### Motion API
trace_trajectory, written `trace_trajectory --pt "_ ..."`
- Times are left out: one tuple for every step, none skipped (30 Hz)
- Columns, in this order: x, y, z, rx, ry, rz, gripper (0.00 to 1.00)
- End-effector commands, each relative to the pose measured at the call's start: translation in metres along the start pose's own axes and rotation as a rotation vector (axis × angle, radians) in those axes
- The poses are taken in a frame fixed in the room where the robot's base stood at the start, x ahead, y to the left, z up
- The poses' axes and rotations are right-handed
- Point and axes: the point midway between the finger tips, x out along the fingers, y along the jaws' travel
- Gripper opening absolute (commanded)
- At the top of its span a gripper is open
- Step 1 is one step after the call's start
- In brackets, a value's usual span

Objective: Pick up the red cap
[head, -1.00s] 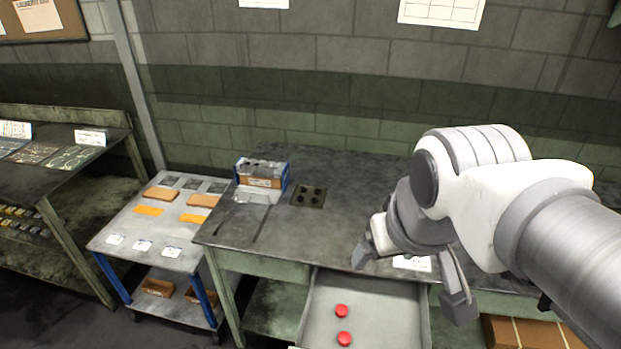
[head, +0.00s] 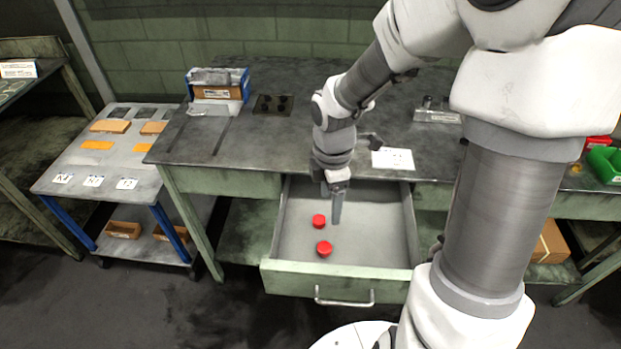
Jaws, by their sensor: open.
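Two red caps lie apart on the floor of the open drawer (head: 385,235). The farther red cap (head: 319,221) is toward the drawer's left side. The nearer red cap (head: 324,248) is just in front of it. My gripper (head: 331,205) points down over the drawer, just above and slightly right of the farther cap. It is open and holds nothing. One finger shows clearly at its right; the other is partly hidden. I cannot tell how high the fingertips are above the drawer floor.
The drawer's walls and front with its handle (head: 344,300) surround the caps. The workbench (head: 240,160) above holds a blue-edged box (head: 217,90), a dark plate with holes (head: 273,104) and a white card (head: 393,159). The drawer's right half is clear.

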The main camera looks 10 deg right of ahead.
Motion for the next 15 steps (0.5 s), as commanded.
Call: trace_trajectory --pt "0.008 0.0 0.0 -0.026 0.009 -0.006 0.79" --pt "0.01 0.0 -0.001 -0.039 0.011 -0.007 0.79" --pt "0.014 0.0 -0.001 -0.051 0.013 -0.009 0.79" --pt "0.017 0.0 -0.001 -0.056 0.014 -0.009 0.79" --pt "0.021 0.0 -0.001 -0.059 0.015 -0.01 0.79" --pt "0.028 0.0 -0.001 -0.06 0.016 -0.01 0.79" --pt "0.033 0.0 -0.002 -0.059 0.016 -0.011 0.79" --pt "0.04 0.0 -0.002 -0.058 0.016 -0.011 0.79" --pt "0.049 0.0 -0.002 -0.058 0.015 -0.011 0.79" --pt "0.057 0.0 -0.002 -0.058 0.016 -0.012 0.79" --pt "0.063 -0.001 -0.002 -0.058 0.015 -0.012 0.79" --pt "0.072 -0.001 -0.002 -0.059 0.016 -0.012 0.79" --pt "0.079 -0.001 -0.002 -0.058 0.015 -0.012 0.79" --pt "0.085 -0.001 -0.002 -0.057 0.015 -0.012 0.79" --pt "0.094 -0.001 -0.003 -0.057 0.015 -0.012 0.79"
